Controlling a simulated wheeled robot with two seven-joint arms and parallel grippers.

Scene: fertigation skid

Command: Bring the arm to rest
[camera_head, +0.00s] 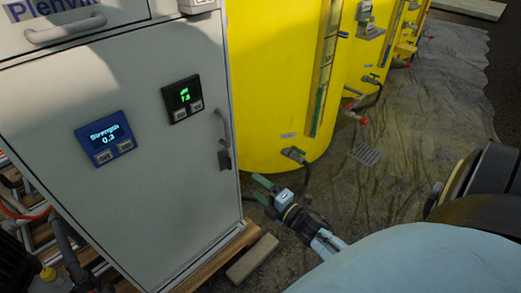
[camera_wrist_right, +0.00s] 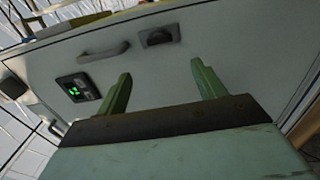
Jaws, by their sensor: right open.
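My right gripper (camera_head: 256,187) shows in the head view low in front of the yellow tank, just right of the grey cabinet's lower right side. Its two green fingers point left toward the cabinet. In the right wrist view the fingers of my right gripper (camera_wrist_right: 161,72) stand well apart with nothing between them. My right arm reaches in from the lower right. My left gripper is in neither view.
The grey cabinet (camera_head: 100,200) has a blue display (camera_head: 105,139) reading 0.3, a black display (camera_head: 182,99) and a handle (camera_head: 224,128). Yellow tanks (camera_head: 275,80) with valves and hoses stand behind. A wooden block (camera_head: 252,258) lies on the floor. Floor at right (camera_head: 430,120) is mostly clear.

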